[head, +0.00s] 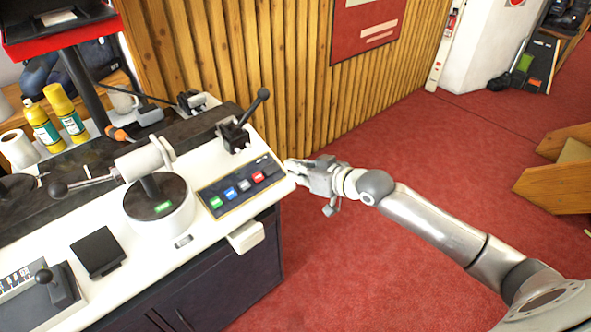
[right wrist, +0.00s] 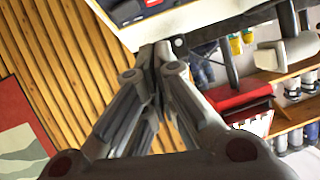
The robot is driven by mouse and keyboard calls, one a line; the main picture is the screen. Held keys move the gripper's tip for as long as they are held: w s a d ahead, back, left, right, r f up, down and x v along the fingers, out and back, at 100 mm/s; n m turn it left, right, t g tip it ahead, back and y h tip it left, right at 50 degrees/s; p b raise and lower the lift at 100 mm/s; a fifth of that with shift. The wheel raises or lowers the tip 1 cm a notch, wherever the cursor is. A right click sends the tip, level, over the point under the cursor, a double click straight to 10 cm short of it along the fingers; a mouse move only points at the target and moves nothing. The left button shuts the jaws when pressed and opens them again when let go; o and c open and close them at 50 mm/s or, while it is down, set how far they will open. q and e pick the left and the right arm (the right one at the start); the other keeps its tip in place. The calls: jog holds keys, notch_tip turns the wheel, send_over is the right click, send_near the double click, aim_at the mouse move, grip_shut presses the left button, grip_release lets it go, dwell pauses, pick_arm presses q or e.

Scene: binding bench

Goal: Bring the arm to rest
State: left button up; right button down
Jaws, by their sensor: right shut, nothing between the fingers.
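My right arm (head: 440,222) reaches in from the lower right over the red carpet. My right gripper (head: 292,165) is shut and empty, with its fingertips close to the right edge of the white bench top, beside the button panel. I cannot tell whether it touches the bench. In the right wrist view the closed fingers (right wrist: 157,55) meet just in front of the bench edge. The button panel (head: 243,183) carries a green, a blue, a grey and a red button. My left gripper is not in view.
The bench (head: 215,240) holds a black lever (head: 250,112), a round-based handle unit (head: 155,205) and a small joystick (head: 60,285). Yellow bottles (head: 65,112) stand behind. A slatted wood wall (head: 290,70) rises at the back. The red carpet (head: 370,290) right of the bench is open.

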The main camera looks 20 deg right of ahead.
jog(key=s+d+f+m+g+h, duration=0.1)
jog(key=d+f+h, duration=0.15)
jog(key=f, duration=0.55)
jog(key=s+d+f+m+h, duration=0.1)
jog(key=d+f, duration=0.2)
jog(key=f, duration=0.6)
jog(key=s+d+f+g+h, duration=0.15)
jog(key=s+f, duration=0.25)
jog(key=f, duration=0.4)
jog(key=s+d+f+g, duration=0.1)
jog(key=s+d+f, duration=0.1)
jog(key=s+f, duration=0.45)
jog(key=s+a+f+g+h, duration=0.15)
jog(key=s+f+g, duration=0.25)
jog(key=s+f, duration=1.45)
jog(key=s+a+f+g, duration=0.2)
jog(key=s+a, duration=0.1)
jog(key=s, duration=0.7)
jog(key=s+a+f+n+g, duration=0.1)
jog(key=s+a+f, duration=0.2)
jog(key=s, duration=0.7)
jog(key=shift+s+a+g, duration=0.15)
jog(key=shift+a+g, duration=0.05)
jog(key=shift+g, duration=0.15)
jog(key=shift+f, duration=0.1)
